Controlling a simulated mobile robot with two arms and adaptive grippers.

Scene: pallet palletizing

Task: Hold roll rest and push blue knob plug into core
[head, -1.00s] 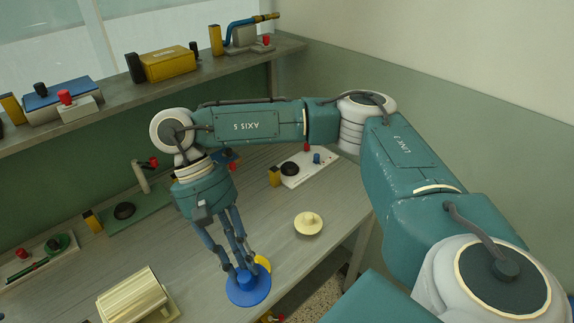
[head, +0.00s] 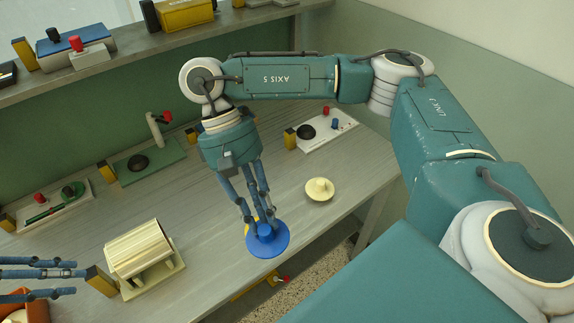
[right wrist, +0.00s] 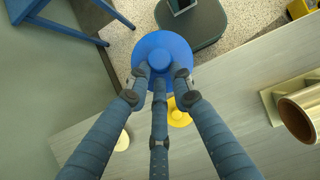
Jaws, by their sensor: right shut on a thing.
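The blue knob plug (head: 267,240) is a blue disc with a raised knob. My right gripper (head: 262,222) is shut on its knob and holds it near the table's front edge. The plug also shows in the right wrist view (right wrist: 161,50), with the fingers around the knob. A cream roll (head: 137,245) lies in the cream roll rest (head: 155,284) at the table's front left. The roll's open core (right wrist: 301,117) shows in the right wrist view. My left gripper (head: 70,275) comes in at the left edge, fingers spread, left of the rest.
A yellow plug (right wrist: 178,113) lies on the table, partly hidden by the blue one in the head view. A cream knob plug (head: 320,190) lies to the right. Fixtures stand along the back, with a shelf (head: 110,75) above. An orange-red box (head: 22,306) is at bottom left.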

